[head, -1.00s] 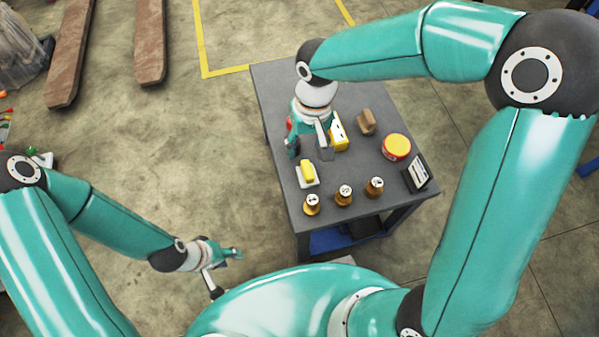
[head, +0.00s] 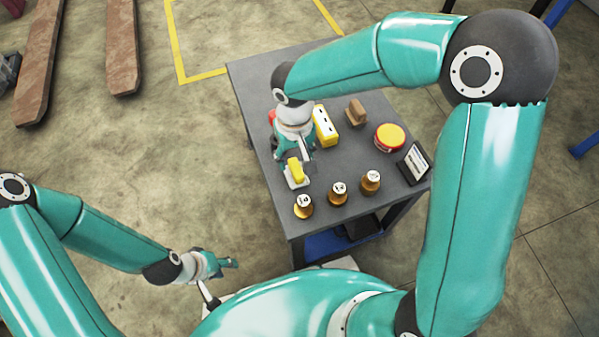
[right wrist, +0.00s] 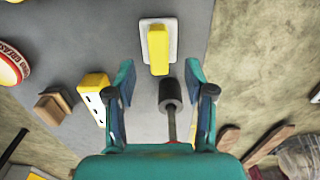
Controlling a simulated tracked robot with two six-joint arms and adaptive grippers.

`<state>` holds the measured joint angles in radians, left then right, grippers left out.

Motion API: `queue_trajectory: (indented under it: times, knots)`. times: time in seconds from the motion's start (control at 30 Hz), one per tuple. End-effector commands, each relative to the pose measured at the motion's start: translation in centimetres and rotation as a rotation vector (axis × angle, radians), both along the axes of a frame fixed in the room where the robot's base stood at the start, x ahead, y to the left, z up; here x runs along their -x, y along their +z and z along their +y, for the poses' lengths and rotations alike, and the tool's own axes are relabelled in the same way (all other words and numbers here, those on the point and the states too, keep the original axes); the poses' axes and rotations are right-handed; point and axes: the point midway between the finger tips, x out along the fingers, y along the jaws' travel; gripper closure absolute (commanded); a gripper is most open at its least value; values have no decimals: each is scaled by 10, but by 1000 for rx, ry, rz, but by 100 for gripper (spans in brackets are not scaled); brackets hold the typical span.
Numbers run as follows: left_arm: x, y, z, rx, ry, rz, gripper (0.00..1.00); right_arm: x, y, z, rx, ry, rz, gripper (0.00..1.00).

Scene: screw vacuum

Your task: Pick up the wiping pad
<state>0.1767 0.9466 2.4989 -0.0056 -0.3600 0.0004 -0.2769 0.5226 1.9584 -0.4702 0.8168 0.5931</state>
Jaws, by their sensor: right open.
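The wiping pad, a white flat base with a yellow block grip on top, lies on the grey table (head: 250,80) near its left edge in the head view (head: 297,174). In the right wrist view the pad (right wrist: 158,45) lies straight ahead, just beyond the fingertips. My right gripper (right wrist: 159,66) is open and empty, its two fingers on either side of the pad's line. In the head view the right gripper (head: 295,155) hangs just behind the pad. My left gripper (head: 230,263) is off the table at the lower left; its jaw opening is too small to tell.
A yellow box (head: 325,125), brown block (head: 355,112), red-and-yellow tin (head: 389,138) and tablet-like panel (head: 415,163) stand on the table. A dark cylinder-headed tool (right wrist: 170,95) shows between my right fingers.

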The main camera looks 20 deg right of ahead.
Motion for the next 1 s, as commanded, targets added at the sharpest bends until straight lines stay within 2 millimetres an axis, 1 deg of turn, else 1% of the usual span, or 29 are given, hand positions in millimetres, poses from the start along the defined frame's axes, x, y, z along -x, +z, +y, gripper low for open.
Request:
queue_trajectory:
  times: [0.17,0.3,0.4,0.5,0.7,0.77,1.0]
  knots:
    - [0,-8,0,0,0,0,60,0,-15,0,1,0,3,46]
    - [0,-20,0,0,0,0,60,0,-36,-1,0,0,3,46]
    - [0,-24,0,0,0,0,60,0,-48,-1,0,2,3,46]
    - [0,-25,0,0,0,0,60,0,-53,-1,-1,1,1,46]
    - [0,-24,0,0,0,0,60,0,-52,-1,-1,1,1,46]
    - [0,-24,0,0,0,0,60,0,-52,-1,-1,1,1,54]
    - [0,-24,0,0,0,0,60,0,-52,-1,-1,1,1,94]
